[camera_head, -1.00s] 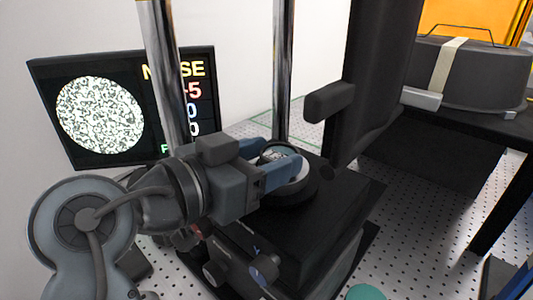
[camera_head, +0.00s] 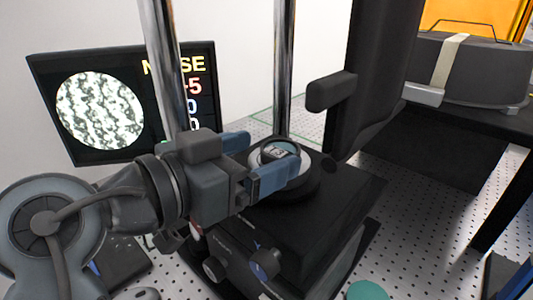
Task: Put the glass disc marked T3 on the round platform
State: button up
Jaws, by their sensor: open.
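The glass disc (camera_head: 279,152), with a dark label that seems to read T3, lies on the round platform (camera_head: 312,186) of the black instrument. A pale ring shows around the label. My gripper (camera_head: 268,153) is open, with one blue finger beyond the disc's left part and the other in front of it. The near finger hides the front of the disc and some of the platform. I cannot tell whether either finger touches the disc.
Two shiny posts (camera_head: 285,70) and a black column with an arm (camera_head: 332,92) rise around the platform. A monitor (camera_head: 128,100) with a blotchy round pattern stands behind at left. Knobs (camera_head: 265,262) are at the instrument's front. A green disc (camera_head: 367,291) lies on the perforated table.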

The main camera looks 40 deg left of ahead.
jog(key=b+v, duration=0.2)
jog(key=v, duration=0.8)
jog(key=shift+f, duration=0.1)
